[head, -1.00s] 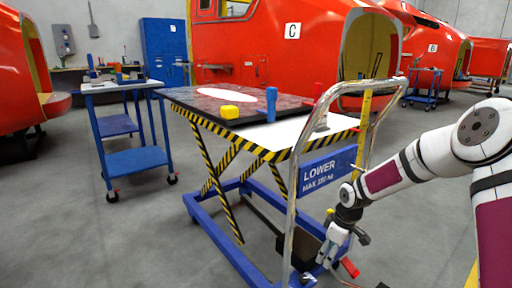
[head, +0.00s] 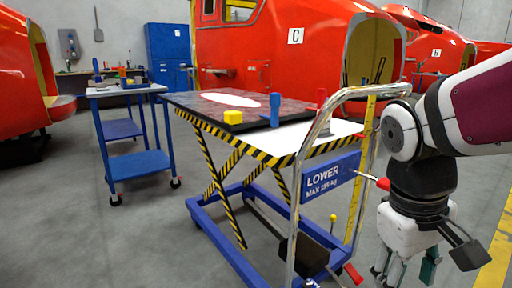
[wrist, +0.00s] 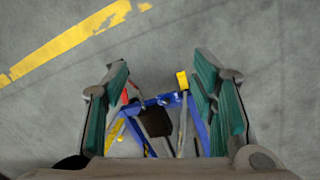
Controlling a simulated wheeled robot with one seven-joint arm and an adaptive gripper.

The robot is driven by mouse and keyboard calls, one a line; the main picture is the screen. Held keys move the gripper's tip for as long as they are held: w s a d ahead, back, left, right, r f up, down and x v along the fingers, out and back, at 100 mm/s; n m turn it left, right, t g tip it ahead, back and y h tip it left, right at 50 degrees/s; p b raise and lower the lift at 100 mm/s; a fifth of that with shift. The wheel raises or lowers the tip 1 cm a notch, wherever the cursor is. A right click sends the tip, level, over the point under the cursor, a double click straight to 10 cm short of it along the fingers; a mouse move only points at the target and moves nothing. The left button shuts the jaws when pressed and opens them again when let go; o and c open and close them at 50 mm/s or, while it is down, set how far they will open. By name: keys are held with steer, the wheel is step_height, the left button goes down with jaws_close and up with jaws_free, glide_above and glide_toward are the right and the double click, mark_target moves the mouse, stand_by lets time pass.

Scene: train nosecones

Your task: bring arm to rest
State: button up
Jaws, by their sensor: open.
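My gripper (head: 403,272) hangs pointing down at the lower right of the head view, to the right of the lift cart's handle. In the wrist view my gripper (wrist: 163,100) shows its two green-padded fingers spread wide apart with nothing between them but the view of the floor and the cart's base below. My white and dark red arm reaches in from the right edge.
A blue lift table (head: 318,187) with a chrome push handle (head: 297,215) stands left of my gripper. A yellow block (head: 233,117) and blue tool (head: 274,108) stand on it. A blue trolley (head: 139,162) is farther left. Grey floor (head: 90,245) is clear at front left.

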steer(key=s+a+m+y, duration=0.2)
steer(key=s+a+m, duration=0.1)
steer(key=s, duration=1.2)
step_height(320, 180, up, 40)
steer(key=t+p, duration=0.4)
steer(key=p, duration=3.4)
